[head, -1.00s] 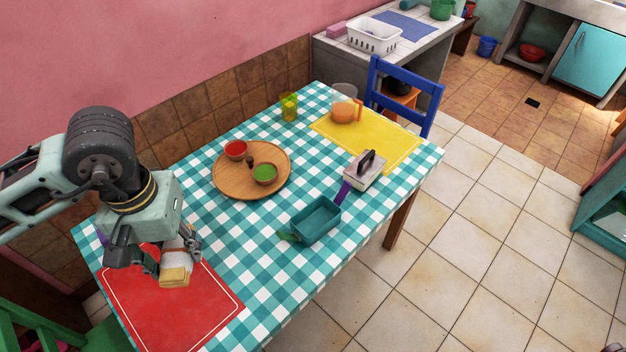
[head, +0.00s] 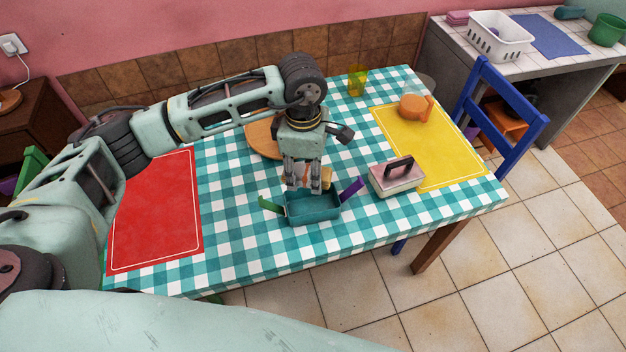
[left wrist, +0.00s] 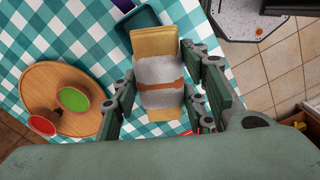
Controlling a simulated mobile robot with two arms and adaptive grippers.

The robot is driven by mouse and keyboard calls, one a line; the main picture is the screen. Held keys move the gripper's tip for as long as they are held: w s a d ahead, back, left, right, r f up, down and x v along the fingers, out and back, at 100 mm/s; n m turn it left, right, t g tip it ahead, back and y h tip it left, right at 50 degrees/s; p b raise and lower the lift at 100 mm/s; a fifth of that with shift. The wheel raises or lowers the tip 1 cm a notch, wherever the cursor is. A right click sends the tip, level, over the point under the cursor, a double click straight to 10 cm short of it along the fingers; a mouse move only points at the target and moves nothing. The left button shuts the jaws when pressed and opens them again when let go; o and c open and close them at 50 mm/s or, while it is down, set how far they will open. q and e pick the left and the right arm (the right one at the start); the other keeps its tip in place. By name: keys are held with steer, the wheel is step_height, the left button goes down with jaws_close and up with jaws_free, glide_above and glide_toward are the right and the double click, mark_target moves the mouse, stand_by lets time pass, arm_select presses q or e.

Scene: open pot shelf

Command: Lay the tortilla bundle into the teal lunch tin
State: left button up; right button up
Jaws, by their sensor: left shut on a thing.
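The tortilla bundle (left wrist: 160,85) is a tan roll in a pale wrap with a brown band. My left gripper (left wrist: 163,100) is shut on it, a finger on each side. In the head view, my left gripper (head: 306,188) points down at the back side of the teal lunch tin (head: 314,212) and mostly hides the bundle. The tin is open, with a green piece at its left and a purple one at its right. In the left wrist view, the tin (left wrist: 136,28) lies partly behind the bundle's far end. Contact between bundle and tin cannot be told. My right gripper is not in view.
A lidded box with a dark handle (head: 396,178) stands right of the tin. A round wooden board (head: 262,138) with bowls of red and green sauce (left wrist: 73,99) is behind my gripper. A red mat (head: 155,215) and yellow mat (head: 455,165) lie empty or nearly so.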

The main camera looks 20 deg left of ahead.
arm_select(q)
steer(key=f+n, duration=0.1)
steer(key=w+f+n, duration=0.1)
steer(key=f+n, duration=0.1)
steer(key=shift+w+d+f+b, duration=0.15)
steer(key=shift+w+b, duration=0.1)
steer(key=shift+b, duration=0.05)
steer(key=shift+w+d+f+n, duration=0.1)
steer(key=shift+w+f+n, duration=0.15)
steer(key=shift+n, duration=0.45)
steer(key=shift+f+b, duration=2.1)
steer(key=shift+f, duration=1.15)
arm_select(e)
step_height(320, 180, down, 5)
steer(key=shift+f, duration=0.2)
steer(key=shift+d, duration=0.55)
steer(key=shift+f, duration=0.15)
